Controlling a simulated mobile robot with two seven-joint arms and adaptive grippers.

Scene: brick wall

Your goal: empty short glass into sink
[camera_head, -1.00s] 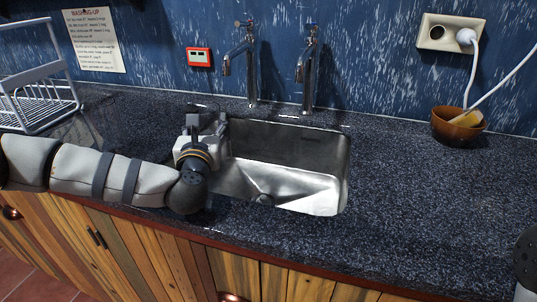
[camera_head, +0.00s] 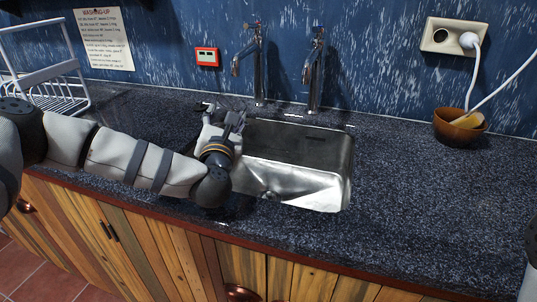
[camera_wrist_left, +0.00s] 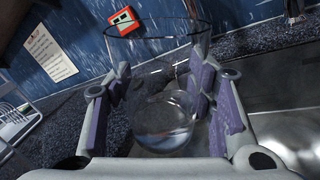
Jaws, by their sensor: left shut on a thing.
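A clear short glass (camera_wrist_left: 165,125) stands between the purple-padded fingers of my left gripper (camera_wrist_left: 162,88) in the left wrist view. The gripper is shut on it. In the head view my left gripper (camera_head: 222,118) is at the left edge of the steel sink (camera_head: 295,187), and the glass cannot be made out there. The sink also shows at the right of the left wrist view (camera_wrist_left: 290,135). My right gripper is not in view.
Two taps (camera_head: 259,65) (camera_head: 313,70) stand behind the sink. A white dish rack (camera_head: 50,95) is at the far left. A brown bowl (camera_head: 459,128) sits at the back right under a socket (camera_head: 449,36).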

